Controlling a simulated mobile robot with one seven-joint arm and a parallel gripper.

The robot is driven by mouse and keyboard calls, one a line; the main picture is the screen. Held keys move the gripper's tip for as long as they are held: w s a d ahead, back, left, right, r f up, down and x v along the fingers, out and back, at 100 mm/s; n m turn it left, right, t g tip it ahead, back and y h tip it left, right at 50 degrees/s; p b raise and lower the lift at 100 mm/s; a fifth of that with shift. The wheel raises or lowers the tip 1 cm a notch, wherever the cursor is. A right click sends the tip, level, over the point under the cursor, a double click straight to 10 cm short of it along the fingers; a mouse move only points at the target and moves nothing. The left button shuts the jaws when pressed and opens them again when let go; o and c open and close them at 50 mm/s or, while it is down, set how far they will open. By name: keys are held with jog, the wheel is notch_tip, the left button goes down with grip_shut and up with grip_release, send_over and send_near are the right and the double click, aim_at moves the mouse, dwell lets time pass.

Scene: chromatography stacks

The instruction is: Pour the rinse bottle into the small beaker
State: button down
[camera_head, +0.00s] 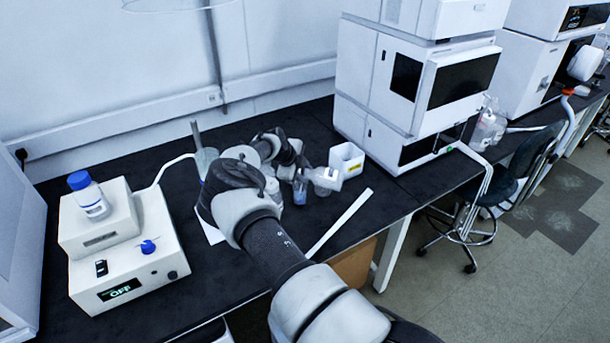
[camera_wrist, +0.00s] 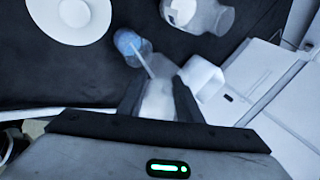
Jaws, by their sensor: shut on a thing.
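My gripper (camera_head: 307,174) is over the black bench, its jaws partly hidden by my arm in the head view. In the wrist view its two dark fingers (camera_wrist: 158,98) are shut on the whitish rinse bottle (camera_wrist: 157,106). In the head view the bottle (camera_head: 326,178) looks tipped well over on its side. A thin pale spout reaches from it to the small beaker (camera_wrist: 128,42), crossing its rim in the wrist view. The small beaker (camera_head: 300,193) stands upright with blue liquid in it. I cannot tell whether any liquid is flowing.
A white open box (camera_head: 347,159) with a yellow label stands close behind the bottle. A white instrument stack (camera_head: 415,90) rises at the right. A control unit (camera_head: 125,245) with a blue-capped bottle (camera_head: 88,195) stands at the left. A white strip (camera_head: 340,222) lies near the front edge.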

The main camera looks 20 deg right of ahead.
jog(key=shift+r, duration=0.1)
jog(key=p, duration=0.1)
jog(key=r+p, duration=0.1)
jog(key=p, duration=0.1)
jog(key=shift+s+d+t+y, duration=0.1)
jog(key=shift+d+t+y, duration=0.1)
jog(key=shift+t+y, duration=0.15)
jog(key=shift+d+m+y+p, duration=0.1)
jog(key=shift+m+y+p, duration=0.2)
jog(key=shift+y, duration=0.05)
jog(key=shift+f+t, duration=0.2)
jog(key=shift+t, duration=0.15)
jog(key=shift+d+r+m+y, duration=0.1)
jog(key=shift+r+m+y, duration=0.25)
jog(key=shift+y, duration=0.35)
jog(key=shift+s+d+t+y+b, duration=0.15)
jog(key=shift+t+y+b, duration=0.2)
jog(key=shift+b, duration=0.35)
jog(key=shift+r+t+y+b, duration=0.1)
jog(key=shift+t+y+b, duration=0.2)
jog(key=shift+b, duration=0.7)
jog(key=shift+r+b, duration=0.45)
jog(key=shift+a+m+y+b, duration=0.2)
jog(key=shift+m+y+b, duration=0.05)
jog(key=shift+b, duration=0.15)
